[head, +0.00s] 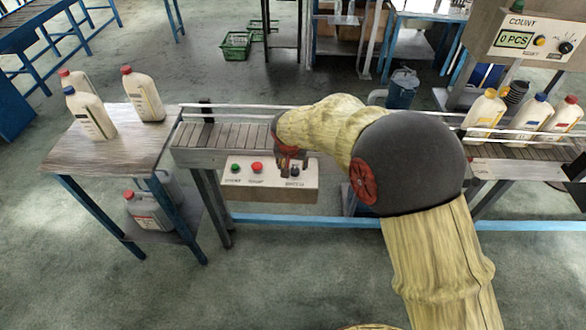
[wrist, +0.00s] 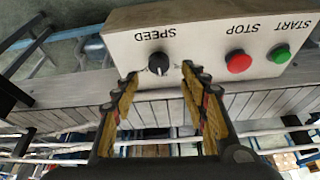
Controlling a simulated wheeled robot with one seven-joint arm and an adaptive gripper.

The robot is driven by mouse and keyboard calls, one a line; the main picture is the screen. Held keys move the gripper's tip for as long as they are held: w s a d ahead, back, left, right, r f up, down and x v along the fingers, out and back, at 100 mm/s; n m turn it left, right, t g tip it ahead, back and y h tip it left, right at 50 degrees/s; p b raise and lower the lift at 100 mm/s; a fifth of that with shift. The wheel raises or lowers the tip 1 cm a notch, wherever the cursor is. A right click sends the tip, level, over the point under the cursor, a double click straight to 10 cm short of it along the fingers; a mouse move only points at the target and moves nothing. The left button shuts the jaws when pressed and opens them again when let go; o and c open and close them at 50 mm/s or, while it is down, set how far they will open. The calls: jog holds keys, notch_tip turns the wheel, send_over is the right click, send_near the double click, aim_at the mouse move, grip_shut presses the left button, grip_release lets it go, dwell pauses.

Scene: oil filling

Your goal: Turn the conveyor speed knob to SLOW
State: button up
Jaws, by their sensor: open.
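The black speed knob (wrist: 159,63) sits on the light control box (wrist: 210,32) in the wrist view, under the upside-down word SPEED. A light pointer mark on the knob shows, but its exact setting is too small to read. My gripper (wrist: 160,72) is open, its two yellow-padded fingers reaching toward the box on either side of the knob. In the head view the knob (head: 295,172) is at the right of the control box (head: 250,180), and my gripper (head: 290,163) is right at it. I cannot tell whether the fingers touch the knob.
A red STOP button (wrist: 238,61) and a green START button (wrist: 280,54) share the box. The conveyor (head: 215,135) runs just behind it. A side table (head: 120,150) with several bottles stands at left. More bottles (head: 484,112) stand on the belt at right.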

aim_at(295, 170)
jog(key=shift+b+x, duration=0.35)
jog(key=shift+x, duration=2.3)
jog(key=shift+c, duration=1.4)
jog(key=c, duration=0.8)
jog(key=shift+c, duration=0.3)
